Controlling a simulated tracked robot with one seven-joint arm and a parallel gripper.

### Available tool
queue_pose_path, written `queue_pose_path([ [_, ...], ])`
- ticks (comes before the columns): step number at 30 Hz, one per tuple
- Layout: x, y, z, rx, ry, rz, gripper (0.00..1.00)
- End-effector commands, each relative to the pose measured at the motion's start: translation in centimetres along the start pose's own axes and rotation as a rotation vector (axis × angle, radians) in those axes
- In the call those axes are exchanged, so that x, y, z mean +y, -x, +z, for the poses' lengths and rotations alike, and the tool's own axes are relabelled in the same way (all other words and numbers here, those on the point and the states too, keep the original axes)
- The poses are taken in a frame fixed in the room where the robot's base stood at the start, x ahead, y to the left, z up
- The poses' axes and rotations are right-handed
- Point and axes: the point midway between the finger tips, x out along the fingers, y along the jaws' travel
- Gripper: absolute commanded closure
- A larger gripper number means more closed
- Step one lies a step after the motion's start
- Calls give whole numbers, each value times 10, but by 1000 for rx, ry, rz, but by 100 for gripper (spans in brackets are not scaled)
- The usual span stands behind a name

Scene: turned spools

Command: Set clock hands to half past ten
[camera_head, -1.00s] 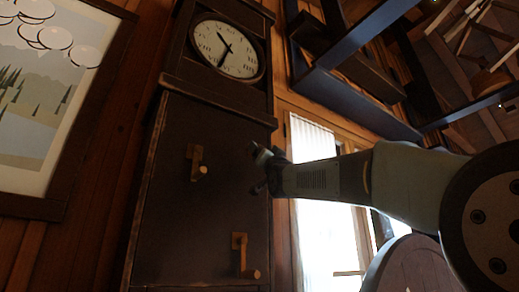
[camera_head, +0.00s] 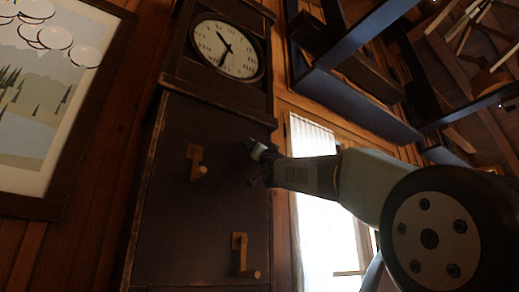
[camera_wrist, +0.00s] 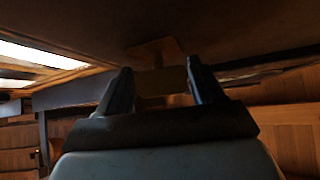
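The tall dark clock case (camera_head: 215,125) carries a white round dial (camera_head: 242,50) near its top. One black hand points to the upper left of the picture and the other down and slightly left. An upper wooden crank (camera_head: 196,165) and a lower wooden crank (camera_head: 241,258) are on the case front. My gripper (camera_head: 250,163) is at the upper crank's height, to its right and apart from it in the picture. In the wrist view my gripper (camera_wrist: 160,72) is open, with a wooden crank (camera_wrist: 155,48) showing ahead between the fingers; which crank is unclear.
A framed landscape picture (camera_head: 50,95) hangs on the wood wall at left. A bright window (camera_head: 318,225) is right of the clock. Dark blue beams or shelving (camera_head: 355,100) stand at upper right, above my arm.

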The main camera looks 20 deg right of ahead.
Motion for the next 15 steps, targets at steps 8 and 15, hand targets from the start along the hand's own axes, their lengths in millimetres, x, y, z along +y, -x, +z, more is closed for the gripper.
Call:
queue_pose_path([
  [8, 0, 0, 0, 0, 0, 1, 60],
  [15, 1, 0, 0, 0, 2, -1, 74],
])
